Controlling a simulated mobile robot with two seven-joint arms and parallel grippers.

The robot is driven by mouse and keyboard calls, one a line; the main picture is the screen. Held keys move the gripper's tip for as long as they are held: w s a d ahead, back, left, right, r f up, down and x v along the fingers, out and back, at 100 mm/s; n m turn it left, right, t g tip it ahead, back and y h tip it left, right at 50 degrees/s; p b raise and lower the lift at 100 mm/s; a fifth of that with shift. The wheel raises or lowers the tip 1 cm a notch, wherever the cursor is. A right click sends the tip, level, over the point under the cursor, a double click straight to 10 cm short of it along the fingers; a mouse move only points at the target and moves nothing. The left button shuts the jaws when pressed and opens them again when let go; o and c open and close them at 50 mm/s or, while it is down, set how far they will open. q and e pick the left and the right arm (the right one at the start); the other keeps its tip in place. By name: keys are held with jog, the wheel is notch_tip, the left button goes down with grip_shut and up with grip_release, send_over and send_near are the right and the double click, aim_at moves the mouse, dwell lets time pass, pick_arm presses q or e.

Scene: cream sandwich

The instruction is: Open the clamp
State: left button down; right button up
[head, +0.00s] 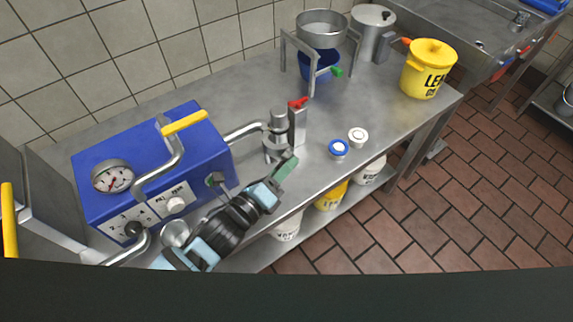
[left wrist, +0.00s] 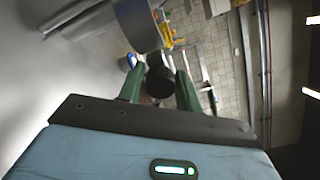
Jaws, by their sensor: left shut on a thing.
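The clamp seems to be the grey metal fitting (head: 275,148) at the end of the pipe from the blue machine, but its details are too small to tell. My left gripper (head: 289,166) is just in front of it and to its lower right, over the table's front edge. In the left wrist view its two green fingers (left wrist: 160,88) stand on either side of a dark, round-ended piece (left wrist: 160,78), and it is shut on that piece. I cannot tell whether this is the clamp's knob. My right gripper is in neither view.
The blue machine (head: 150,165) with a gauge stands at left. A red-handled upright fitting (head: 298,120) is close behind my gripper. Two small lids (head: 339,149) lie to the right. A yellow pot (head: 428,69) stands at the far right. The steel table (head: 385,105) is bare between them.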

pick_arm(q)
jog(key=shift+a+r+m+g+h, duration=0.25)
jog(key=shift+a+m+g+h, duration=0.05)
jog(key=shift+h, duration=0.1)
jog(key=shift+s+f, duration=0.1)
jog(key=shift+s, duration=0.05)
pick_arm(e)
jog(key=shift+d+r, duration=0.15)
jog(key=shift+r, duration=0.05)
pick_arm(q)
jog(key=c, duration=1.1)
grip_release()
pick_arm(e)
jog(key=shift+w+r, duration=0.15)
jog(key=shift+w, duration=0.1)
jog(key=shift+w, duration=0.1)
pick_arm(q)
jog(key=v, duration=0.8)
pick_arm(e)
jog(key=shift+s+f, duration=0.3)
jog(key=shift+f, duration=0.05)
pick_arm(q)
jog(key=shift+f, duration=0.1)
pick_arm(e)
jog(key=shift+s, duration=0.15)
